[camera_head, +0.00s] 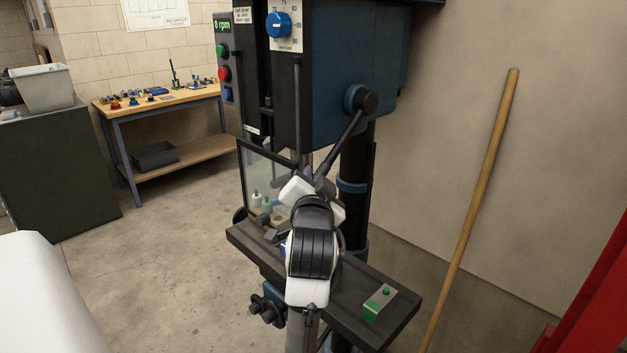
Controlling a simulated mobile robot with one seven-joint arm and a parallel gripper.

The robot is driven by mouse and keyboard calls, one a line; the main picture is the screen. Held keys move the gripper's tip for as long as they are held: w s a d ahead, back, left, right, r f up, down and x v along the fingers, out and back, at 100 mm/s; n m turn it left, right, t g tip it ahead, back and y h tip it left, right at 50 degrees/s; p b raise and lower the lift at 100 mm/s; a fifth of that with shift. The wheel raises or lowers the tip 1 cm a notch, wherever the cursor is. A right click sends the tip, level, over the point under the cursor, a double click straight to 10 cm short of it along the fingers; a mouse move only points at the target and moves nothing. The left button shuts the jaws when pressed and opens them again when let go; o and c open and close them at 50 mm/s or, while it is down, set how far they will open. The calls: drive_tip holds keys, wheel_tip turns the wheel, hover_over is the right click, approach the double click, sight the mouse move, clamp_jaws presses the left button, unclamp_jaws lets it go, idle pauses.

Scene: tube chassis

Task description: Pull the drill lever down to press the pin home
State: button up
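The blue and black drill press (345,60) stands in the middle of the view. Its dark lever (343,144) slopes down and left from the round hub (366,101) on the right side of the head. My gripper (313,184) is at the lever's lower end, with its white body and my wrist in front of it. The fingers are mostly hidden, so I cannot tell whether they are open or shut, or whether they touch the lever. The pin is not visible; my arm covers the middle of the press table (345,318).
A green and grey box (379,302) with a green button sits on the table's right end. A clear guard (262,175) stands left of my gripper. A wooden pole (475,190) leans on the right wall. A workbench (165,98) stands back left; floor between is clear.

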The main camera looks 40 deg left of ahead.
clamp_jaws()
drive_tip(key=shift+w+f+b, duration=0.1)
drive_tip(key=shift+f+b, duration=0.1)
drive_tip(key=shift+b, duration=0.1)
drive_tip(key=o, duration=0.7)
unclamp_jaws()
drive_tip(key=shift+c, duration=0.2)
drive_tip(key=shift+d, duration=0.1)
drive_tip(key=b+v, duration=1.1)
drive_tip(key=v, duration=0.2)
drive_tip(key=shift+s+d, duration=0.2)
drive_tip(key=shift+s, duration=0.1)
